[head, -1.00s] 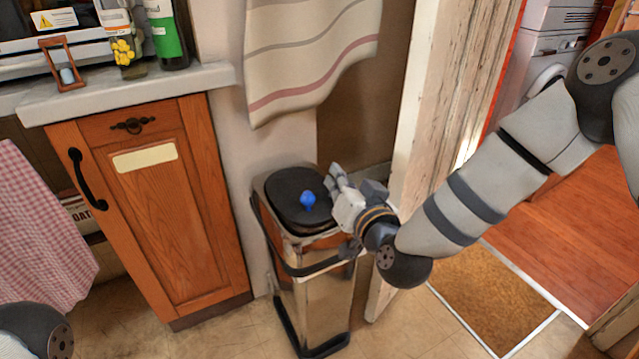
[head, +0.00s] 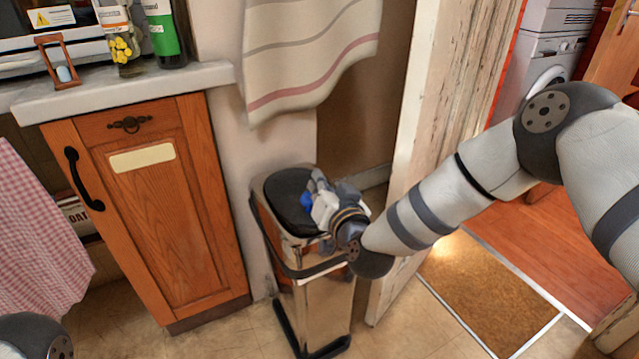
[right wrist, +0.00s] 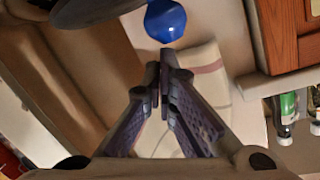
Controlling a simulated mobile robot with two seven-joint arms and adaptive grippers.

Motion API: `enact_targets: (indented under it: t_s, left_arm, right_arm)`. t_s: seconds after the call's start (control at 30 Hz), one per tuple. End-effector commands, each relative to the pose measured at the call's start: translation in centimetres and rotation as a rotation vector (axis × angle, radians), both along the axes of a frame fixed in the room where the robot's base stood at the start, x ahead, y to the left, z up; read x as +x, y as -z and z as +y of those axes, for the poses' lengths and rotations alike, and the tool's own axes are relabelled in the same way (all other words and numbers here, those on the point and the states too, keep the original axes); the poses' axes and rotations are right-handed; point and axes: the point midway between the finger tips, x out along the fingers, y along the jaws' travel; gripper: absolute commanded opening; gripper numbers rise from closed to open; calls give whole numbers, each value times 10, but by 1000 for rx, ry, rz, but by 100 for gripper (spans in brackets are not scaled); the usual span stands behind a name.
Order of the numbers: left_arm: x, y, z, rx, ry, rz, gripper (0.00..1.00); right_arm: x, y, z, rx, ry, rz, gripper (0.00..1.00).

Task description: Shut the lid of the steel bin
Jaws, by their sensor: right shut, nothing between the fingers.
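The steel bin (head: 318,305) stands upright on the floor, left of the door. Its black lid (head: 285,195) lies over the top; I cannot tell whether a gap is left under it. A blue knob (head: 306,201) shows on the lid, partly hidden by my right gripper (head: 318,198). This gripper is shut and empty, at the right part of the lid, close to the knob. In the right wrist view the blue knob (right wrist: 165,19) is just beyond the shut fingertips (right wrist: 161,82), and the dark lid (right wrist: 95,8) is at the top. My left gripper is out of view.
An orange wooden cabinet (head: 165,215) with a grey countertop (head: 130,92) stands left of the bin. A striped cloth (head: 305,60) hangs above the bin. The whitish door (head: 440,110) is close on the right. Floor is free in front of the cabinet.

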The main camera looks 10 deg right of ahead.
Motion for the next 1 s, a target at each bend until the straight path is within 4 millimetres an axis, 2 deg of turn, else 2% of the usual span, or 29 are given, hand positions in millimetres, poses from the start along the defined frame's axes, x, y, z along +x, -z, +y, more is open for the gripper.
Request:
enact_targets:
  t_s: [0.23,0.57,0.67,0.83,0.87,1.0]
  left_arm:
    - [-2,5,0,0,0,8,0]
    - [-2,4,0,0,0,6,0]
    - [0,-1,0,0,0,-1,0]
    - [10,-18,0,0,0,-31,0]
    - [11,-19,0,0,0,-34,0]
    - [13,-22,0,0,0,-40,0]
  right_arm:
    - [-8,25,-2,-1,-1,3,0]
    - [-9,25,-3,0,0,3,0]
    - [-7,17,-4,-1,-1,1,0]
    - [3,-19,-10,-1,2,-12,0]
    - [-1,-20,-11,-1,0,-9,0]
    - [-47,-15,-16,0,0,0,0]
